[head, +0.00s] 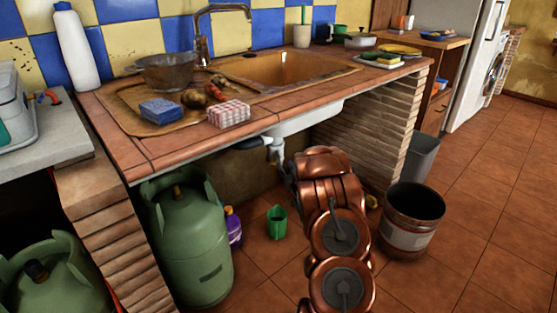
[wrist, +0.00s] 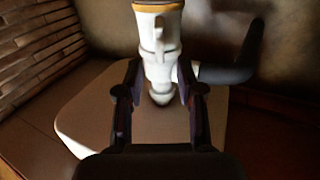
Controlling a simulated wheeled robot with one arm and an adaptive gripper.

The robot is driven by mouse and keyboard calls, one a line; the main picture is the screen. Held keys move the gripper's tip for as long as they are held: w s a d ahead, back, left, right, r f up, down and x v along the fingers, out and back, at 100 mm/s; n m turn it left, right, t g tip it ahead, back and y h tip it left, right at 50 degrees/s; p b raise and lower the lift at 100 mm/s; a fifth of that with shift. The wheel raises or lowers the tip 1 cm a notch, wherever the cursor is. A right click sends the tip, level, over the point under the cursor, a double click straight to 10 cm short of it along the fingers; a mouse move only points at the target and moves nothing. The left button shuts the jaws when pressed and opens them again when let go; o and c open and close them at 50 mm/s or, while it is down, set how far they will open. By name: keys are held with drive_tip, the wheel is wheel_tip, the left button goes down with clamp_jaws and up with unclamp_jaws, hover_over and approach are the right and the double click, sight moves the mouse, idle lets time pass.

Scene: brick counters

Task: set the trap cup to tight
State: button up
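The white sink trap hangs under the sink. In the wrist view its upright body (wrist: 160,55) has a yellowish ring at the top and a small raised tab on the front. Its narrower lower end, seemingly the trap cup (wrist: 162,92), lies between the fingers of my gripper (wrist: 161,100). The fingers are spread, one on each side, with visible gaps, and do not seem to touch it. In the head view the white trap pipe (head: 275,150) shows under the basin. My copper-coloured arm hides my gripper and the lower trap there. I cannot tell the cup's tightness.
A dark pipe (wrist: 235,65) leaves the trap to the right. A brick pier (head: 378,145) stands right of the trap.

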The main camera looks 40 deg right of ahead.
sight(281, 160)
drive_tip(key=shift+b+x, duration=0.9)
drive_tip(key=shift+x, duration=2.65)
clamp_jaws()
